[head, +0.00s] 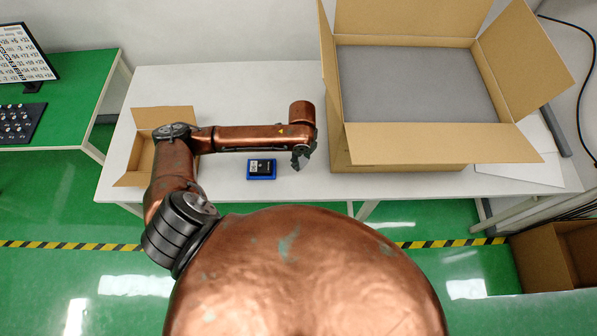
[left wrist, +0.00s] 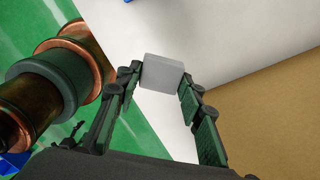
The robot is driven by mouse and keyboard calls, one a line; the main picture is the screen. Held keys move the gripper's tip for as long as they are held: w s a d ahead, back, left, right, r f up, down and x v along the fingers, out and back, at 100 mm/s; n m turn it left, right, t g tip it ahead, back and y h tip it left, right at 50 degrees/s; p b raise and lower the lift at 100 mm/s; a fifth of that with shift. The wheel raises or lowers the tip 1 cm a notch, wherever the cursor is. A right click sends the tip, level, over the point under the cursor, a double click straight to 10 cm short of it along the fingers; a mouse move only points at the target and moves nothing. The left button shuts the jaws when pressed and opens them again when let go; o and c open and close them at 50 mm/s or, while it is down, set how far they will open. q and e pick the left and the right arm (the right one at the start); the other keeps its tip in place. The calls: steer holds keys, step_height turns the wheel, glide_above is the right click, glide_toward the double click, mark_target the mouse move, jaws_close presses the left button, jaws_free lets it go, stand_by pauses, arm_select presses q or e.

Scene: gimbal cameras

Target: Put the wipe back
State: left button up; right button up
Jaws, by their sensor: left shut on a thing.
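My left gripper (head: 300,160) hangs above the white table, between the blue tray and the large carton. In the left wrist view its fingers (left wrist: 160,82) are shut on a small light-grey block, the wipe (left wrist: 162,70), held at the fingertips. In the head view I cannot make out the wipe at the gripper. A small blue tray (head: 262,177) with a black item (head: 262,166) in it lies on the table just left of the gripper. My right gripper is not in view.
A large open carton (head: 400,144) with a grey filling (head: 415,85) stands to the right on the white table (head: 240,90). A smaller open box (head: 135,179) stands at the left end, partly behind my arm. The table behind my forearm is clear.

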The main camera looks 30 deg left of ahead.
arm_select(q)
steer(key=shift+s+a+f+m, duration=0.1)
steer(key=shift+a+f+m, duration=0.05)
steer(key=shift+m, duration=0.15)
glide_above(300, 176)
step_height(300, 176, down, 7)
steer(key=shift+r, duration=0.2)
step_height(300, 176, down, 4)
steer(key=shift+r+p, duration=0.2)
steer(key=shift+p, duration=0.15)
steer(key=shift+f, duration=0.15)
steer(key=o, duration=1.1)
